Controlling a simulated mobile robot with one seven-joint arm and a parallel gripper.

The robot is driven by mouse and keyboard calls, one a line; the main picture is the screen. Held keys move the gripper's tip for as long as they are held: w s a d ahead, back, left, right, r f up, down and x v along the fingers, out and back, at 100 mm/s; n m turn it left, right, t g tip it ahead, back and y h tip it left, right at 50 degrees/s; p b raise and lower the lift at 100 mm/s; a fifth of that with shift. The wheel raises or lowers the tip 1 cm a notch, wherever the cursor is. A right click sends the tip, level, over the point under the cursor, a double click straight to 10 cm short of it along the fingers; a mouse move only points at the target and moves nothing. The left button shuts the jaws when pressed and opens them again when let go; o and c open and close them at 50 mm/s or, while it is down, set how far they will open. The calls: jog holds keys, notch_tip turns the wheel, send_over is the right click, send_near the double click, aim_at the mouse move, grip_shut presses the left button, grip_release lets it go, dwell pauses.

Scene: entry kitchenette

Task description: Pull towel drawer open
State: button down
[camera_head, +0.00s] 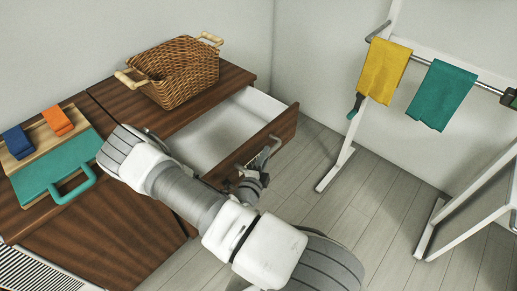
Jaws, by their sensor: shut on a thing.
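The towel drawer (221,137) stands well out from the wooden cabinet (190,122). Its white inside shows and looks empty where visible; its near left part is hidden behind my arm. The drawer has a dark wood front (284,128) with a metal handle (271,147). My gripper (262,160) is at the handle on the outer side of the front, shut on it. The fingertips are small and partly hidden by the wrist.
A wicker basket (180,72) stands on the cabinet top. A teal case (62,165), a board and blue and orange folded cloths lie at left. A white rack (345,165) with yellow (384,70) and teal (441,94) towels stands right. The floor (330,215) between is clear.

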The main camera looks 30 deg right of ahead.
jog(key=shift+s+d+p, duration=0.2)
jog(key=shift+s+d, duration=0.1)
jog(key=shift+s, duration=0.5)
jog(key=shift+s+d+p, duration=0.2)
jog(key=shift+s+d, duration=0.05)
jog(key=shift+s, duration=0.5)
jog(key=shift+s+d+p, duration=0.2)
jog(key=shift+s+d, duration=0.1)
jog(key=shift+s, duration=0.5)
jog(key=c, duration=0.8)
grip_release()
jog(key=shift+o, duration=0.2)
jog(key=shift+s+a, duration=0.1)
